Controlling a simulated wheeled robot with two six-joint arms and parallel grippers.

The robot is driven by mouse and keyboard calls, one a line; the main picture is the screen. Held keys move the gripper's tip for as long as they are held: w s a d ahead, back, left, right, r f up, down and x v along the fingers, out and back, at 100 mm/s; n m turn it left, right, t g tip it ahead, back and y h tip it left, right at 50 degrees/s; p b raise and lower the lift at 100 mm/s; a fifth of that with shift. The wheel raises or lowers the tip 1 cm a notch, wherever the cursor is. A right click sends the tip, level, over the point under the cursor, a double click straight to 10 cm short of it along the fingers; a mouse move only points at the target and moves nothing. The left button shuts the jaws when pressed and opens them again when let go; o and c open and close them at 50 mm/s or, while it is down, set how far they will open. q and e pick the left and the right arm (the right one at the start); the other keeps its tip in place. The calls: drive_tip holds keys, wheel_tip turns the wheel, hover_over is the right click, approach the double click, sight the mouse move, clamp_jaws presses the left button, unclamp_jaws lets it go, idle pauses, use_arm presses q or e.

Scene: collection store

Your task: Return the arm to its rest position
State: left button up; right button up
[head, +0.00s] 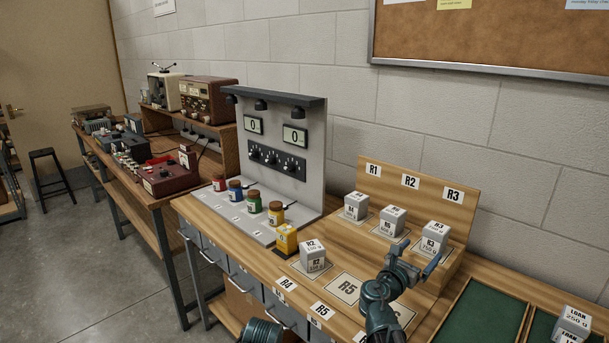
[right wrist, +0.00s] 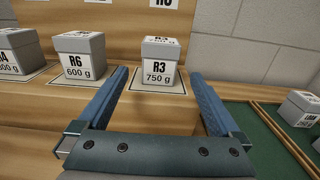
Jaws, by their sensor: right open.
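My right gripper (head: 416,262) is open and empty at the wooden step stand. Its two blue fingers (right wrist: 160,78) point at the grey block marked R3 750 g (right wrist: 160,68), which sits on the upper step just past the fingertips. That block also shows in the head view (head: 434,236). My right arm comes up from the bottom edge and hides part of the lower step. My left gripper is not in view; a teal part of my own body shows at the bottom edge.
The block R6 600 g (right wrist: 80,58) and another grey block (head: 356,207) stand left of R3. A block marked R2 (head: 312,256) stands on the lower level, near a yellow box (head: 286,239). Green-lined trays (head: 470,318) and loan blocks (head: 573,323) lie right.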

sight(431, 241)
drive_tip(key=x, duration=0.8)
drive_tip(key=shift+w+f, duration=0.1)
drive_tip(key=shift+f, duration=0.05)
